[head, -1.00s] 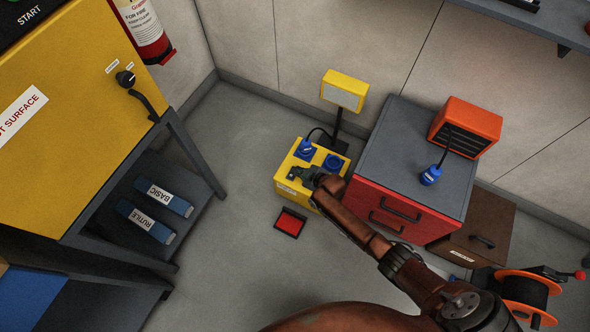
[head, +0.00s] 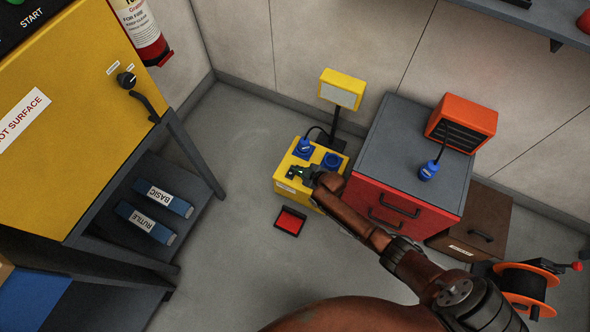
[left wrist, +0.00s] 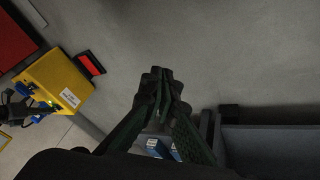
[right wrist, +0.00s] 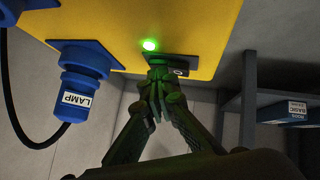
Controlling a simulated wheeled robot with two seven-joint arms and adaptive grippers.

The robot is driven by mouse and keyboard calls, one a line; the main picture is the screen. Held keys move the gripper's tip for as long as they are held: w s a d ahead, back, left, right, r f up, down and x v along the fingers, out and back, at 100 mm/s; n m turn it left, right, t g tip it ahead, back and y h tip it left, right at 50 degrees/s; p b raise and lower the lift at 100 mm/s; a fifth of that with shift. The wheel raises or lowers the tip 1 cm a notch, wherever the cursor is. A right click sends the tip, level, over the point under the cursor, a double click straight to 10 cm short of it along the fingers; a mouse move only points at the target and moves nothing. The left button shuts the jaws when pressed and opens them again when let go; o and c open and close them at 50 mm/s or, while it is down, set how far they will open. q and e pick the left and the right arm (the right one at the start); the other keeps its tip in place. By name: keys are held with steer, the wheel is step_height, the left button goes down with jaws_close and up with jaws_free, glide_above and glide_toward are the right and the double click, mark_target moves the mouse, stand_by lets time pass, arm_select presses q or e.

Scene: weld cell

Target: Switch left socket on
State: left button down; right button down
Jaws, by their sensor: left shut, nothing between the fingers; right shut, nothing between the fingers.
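The yellow socket box (head: 288,186) stands on the floor with two blue sockets on top. The left socket (head: 303,150) has a blue plug in it, labelled LAMP in the right wrist view (right wrist: 78,98). The right socket (head: 332,161) shows no plug. My right gripper (head: 297,173) is shut and empty at the box's top, in front of the left socket. In the right wrist view its tips (right wrist: 160,68) are at a dark switch plate (right wrist: 183,67), partly hiding it. A green light (right wrist: 150,45) glows beside the plate. My left gripper (left wrist: 160,78) is shut and empty above the floor.
A yellow lamp (head: 342,89) on a post stands behind the box. A red drawer cabinet (head: 400,206) stands close at its right, with an orange heater (head: 463,124) and loose blue plug (head: 428,171) on top. A red-and-black item (head: 290,221) lies in front.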

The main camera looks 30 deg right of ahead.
steer(key=shift+s+a+p, duration=0.3)
steer(key=shift+s+a, duration=0.1)
steer(key=shift+a, duration=0.2)
arm_select(q)
steer(key=shift+w+r, duration=0.1)
steer(key=shift+r, duration=0.3)
